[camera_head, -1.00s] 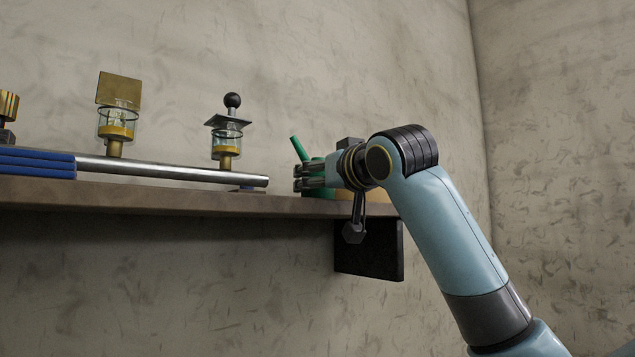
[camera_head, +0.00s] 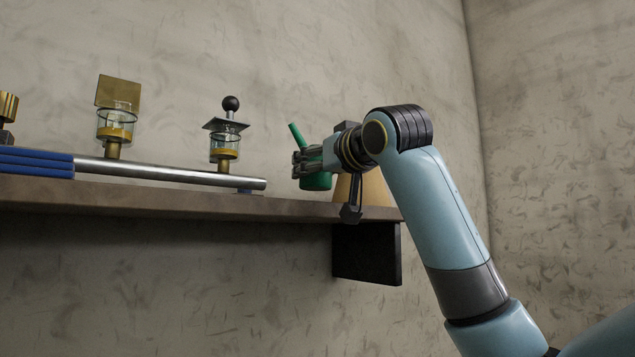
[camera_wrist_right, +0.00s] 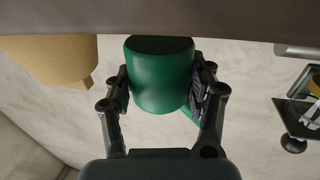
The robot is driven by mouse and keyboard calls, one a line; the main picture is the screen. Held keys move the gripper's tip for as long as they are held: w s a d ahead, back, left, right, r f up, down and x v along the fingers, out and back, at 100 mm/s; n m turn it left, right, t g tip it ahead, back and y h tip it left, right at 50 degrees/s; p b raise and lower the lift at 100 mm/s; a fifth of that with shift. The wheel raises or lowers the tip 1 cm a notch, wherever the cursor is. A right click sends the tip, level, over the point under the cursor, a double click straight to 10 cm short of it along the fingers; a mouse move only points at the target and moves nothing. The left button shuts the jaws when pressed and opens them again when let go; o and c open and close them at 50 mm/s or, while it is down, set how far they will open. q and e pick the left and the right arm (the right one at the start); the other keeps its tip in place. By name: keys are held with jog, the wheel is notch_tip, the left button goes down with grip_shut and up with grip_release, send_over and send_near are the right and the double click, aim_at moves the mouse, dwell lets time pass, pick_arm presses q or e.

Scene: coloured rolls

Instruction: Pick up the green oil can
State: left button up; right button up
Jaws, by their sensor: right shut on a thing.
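The green oil can (camera_head: 317,182) is at the right end of the shelf, its thin spout pointing up and to the left. My right gripper (camera_head: 308,163) is shut on the can, with its fingers across the can's body in the head view. In the right wrist view the green can (camera_wrist_right: 160,80) sits between the two fingers of my right gripper (camera_wrist_right: 162,88), one on each side. The can's bottom appears slightly above the shelf in the head view. My left gripper is not in view.
A tan object (camera_head: 372,190) stands on the shelf (camera_head: 150,199) just right of the can, partly behind my arm. A metal bar (camera_head: 180,172) with two glass-cupped fittings lies to the left, beside blue rolls (camera_head: 35,162). A black bracket (camera_head: 366,254) hangs under the shelf.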

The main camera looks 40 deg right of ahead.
jog(key=s+d+r+b, duration=0.5)
jog(key=s+d+r, duration=0.2)
jog(key=s+r, duration=0.1)
jog(key=shift+s+d, duration=0.3)
jog(key=shift+d, duration=0.05)
dwell(0.4)
dwell(0.4)
dwell(0.6)
jog(key=w+a+r+n+y, duration=0.1)
jog(key=w+a, duration=0.1)
jog(key=w, duration=0.1)
jog(key=w+a+r+y, duration=0.1)
jog(key=w+a+r, duration=0.1)
jog(key=w+a, duration=0.1)
jog(key=w+a+r+n+y, duration=0.1)
jog(key=w+a+r+y, duration=0.1)
jog(key=w+a, duration=0.1)
jog(key=shift+w+a+r+n, duration=0.15)
jog(key=shift+w+n, duration=0.15)
jog(key=shift+w, duration=0.4)
jog(key=w+a+r+n+y, duration=0.1)
jog(key=w+a+r+y, duration=0.1)
jog(key=a, duration=0.8)
jog(key=w+a+r+n+g+y, duration=0.1)
jog(key=w+a+r+n+y, duration=0.1)
jog(key=a, duration=0.8)
jog(key=shift+w+r+n+y, duration=0.3)
jog(key=shift+r+y, duration=0.4)
jog(key=shift+r, duration=0.2)
